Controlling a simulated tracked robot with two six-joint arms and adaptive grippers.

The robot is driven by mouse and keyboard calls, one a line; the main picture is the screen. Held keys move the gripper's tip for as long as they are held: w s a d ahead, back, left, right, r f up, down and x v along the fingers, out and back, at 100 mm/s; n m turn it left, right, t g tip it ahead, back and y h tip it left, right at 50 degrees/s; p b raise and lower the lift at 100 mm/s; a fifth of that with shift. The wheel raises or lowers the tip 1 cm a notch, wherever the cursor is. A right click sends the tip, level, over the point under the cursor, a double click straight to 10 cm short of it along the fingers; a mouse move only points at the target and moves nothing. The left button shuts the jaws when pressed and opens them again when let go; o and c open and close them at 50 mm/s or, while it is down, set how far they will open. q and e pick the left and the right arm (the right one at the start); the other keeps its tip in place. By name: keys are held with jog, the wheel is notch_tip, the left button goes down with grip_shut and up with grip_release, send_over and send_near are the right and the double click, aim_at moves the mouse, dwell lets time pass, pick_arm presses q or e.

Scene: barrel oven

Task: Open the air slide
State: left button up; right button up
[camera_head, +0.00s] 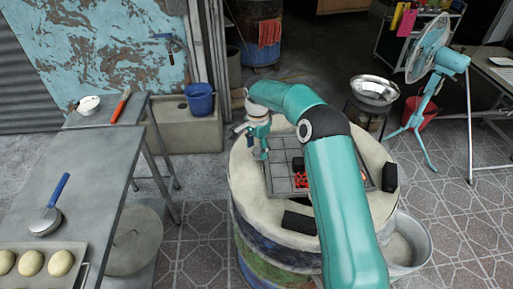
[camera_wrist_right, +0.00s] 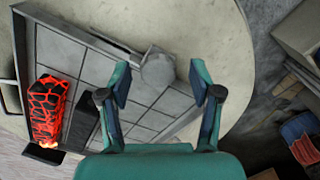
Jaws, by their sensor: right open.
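The barrel oven (camera_head: 255,205) stands in the middle, with a pale round top and a tiled rectangular recess (camera_head: 281,178). In the right wrist view a thin grey bar ends in a grey, many-sided knob (camera_wrist_right: 158,68) at the recess's edge; it looks like the air slide's handle. My right gripper (camera_head: 254,146) is over the left rear of the oven top. In its wrist view the open fingers (camera_wrist_right: 158,78) stand either side of the knob in the picture; I cannot tell whether they touch it. My arm hides part of the oven top. My left gripper is not in view.
A glowing coal block (camera_wrist_right: 50,105) lies in the recess beside a dark block (camera_wrist_right: 84,112). Dark blocks (camera_head: 299,222) sit on the oven rim. A metal table (camera_head: 105,205) with a dough tray (camera_head: 85,262) is left; a teal fan (camera_head: 430,55) stands right.

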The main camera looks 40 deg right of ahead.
aim_at(257, 149)
jog(key=shift+r, duration=0.1)
notch_tip(257, 149, up, 12)
dwell(0.5)
jog(key=shift+f, duration=0.2)
